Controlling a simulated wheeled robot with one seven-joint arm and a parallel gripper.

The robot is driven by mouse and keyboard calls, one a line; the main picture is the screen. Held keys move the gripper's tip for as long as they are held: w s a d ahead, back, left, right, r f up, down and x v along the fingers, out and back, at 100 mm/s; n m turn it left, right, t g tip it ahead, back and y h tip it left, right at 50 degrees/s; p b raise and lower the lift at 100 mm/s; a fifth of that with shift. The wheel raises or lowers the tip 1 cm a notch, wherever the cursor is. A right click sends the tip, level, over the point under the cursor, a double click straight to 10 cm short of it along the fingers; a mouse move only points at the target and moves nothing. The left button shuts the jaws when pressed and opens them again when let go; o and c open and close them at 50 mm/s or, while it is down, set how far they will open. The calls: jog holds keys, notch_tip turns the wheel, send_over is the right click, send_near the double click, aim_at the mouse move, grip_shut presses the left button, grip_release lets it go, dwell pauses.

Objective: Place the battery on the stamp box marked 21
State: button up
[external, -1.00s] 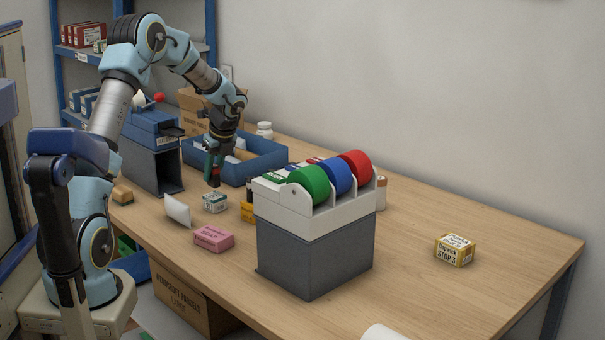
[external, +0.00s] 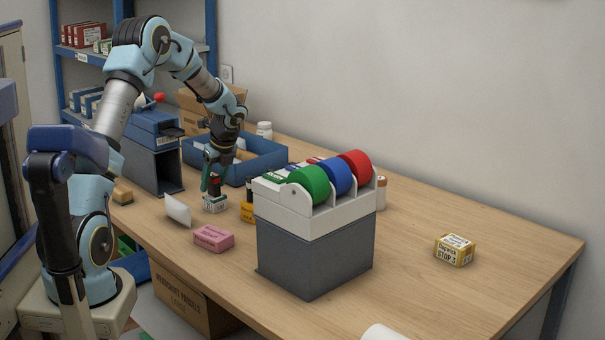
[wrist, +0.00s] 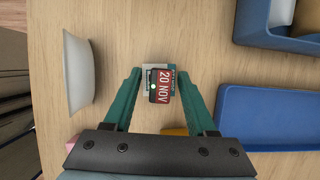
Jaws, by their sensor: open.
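The battery, a small red and black block (external: 216,186), stands upright on a small white and green box (external: 215,205). In the wrist view the battery (wrist: 162,86) shows a red face lettered "20 NOV", and the box (wrist: 147,74) shows partly beneath it. I cannot read the number on this box. My gripper (wrist: 161,78) is open, with one green finger on each side of the battery and a gap at both sides. In the external view my gripper (external: 213,180) is low over the box.
A white curved piece (external: 177,210), a pink box (external: 214,238) and an orange box (external: 247,212) are close by. A blue tray (external: 265,163) lies behind. A grey block with coloured tape rolls (external: 312,250) stands right. A yellow box (external: 455,250) sits on clear table.

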jog(key=shift+r, duration=0.1)
jog(key=b+v, duration=0.2)
jog(key=v, duration=0.9)
jog(key=s+a+f+n+h, duration=0.1)
jog(key=s+a+f+n, duration=0.2)
jog(key=s+n, duration=0.5)
jog(key=s+a+f+n+g+h, duration=0.1)
jog(key=s+a+f+n, duration=0.2)
jog(key=s+a+n, duration=0.3)
jog(key=s+a+f+n+h, duration=0.1)
jog(key=s+a+f+n, duration=0.2)
jog(key=s+n, duration=0.8)
jog(key=shift+s+a+f+n+g, duration=0.15)
jog(key=shift+a+f+n+g, duration=0.25)
jog(key=shift+a, duration=0.75)
jog(key=shift+r, duration=0.1)
